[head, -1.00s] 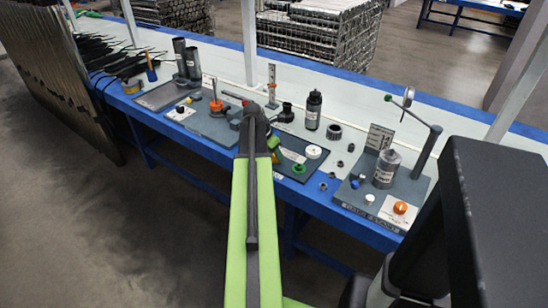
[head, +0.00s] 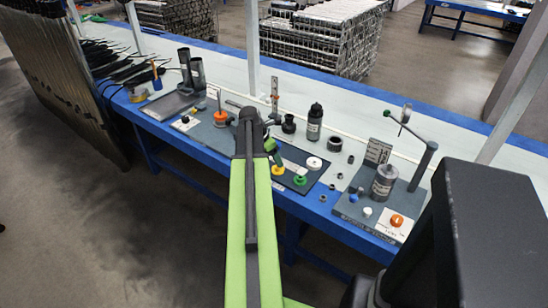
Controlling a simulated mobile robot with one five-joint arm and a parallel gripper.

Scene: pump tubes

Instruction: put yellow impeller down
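The yellow impeller (head: 278,170) shows at the left part of a dark mat (head: 290,190) on the workbench. It is just below the tip of my gripper (head: 275,157). The gripper points down at the mat, partly hidden behind my green and black arm. The fingers are too small to tell whether they are open, or whether they touch the impeller. A green impeller (head: 300,180) sits to the right on the same mat, and a white round part (head: 314,163) lies behind it.
Right of the mat, a grey pump cylinder (head: 384,182) stands on a plate with an orange knob (head: 397,220) and an upright arm (head: 424,165). A black bottle (head: 314,122) stands behind. An orange part (head: 221,117) is on a left plate. Small dark parts lie between the mats.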

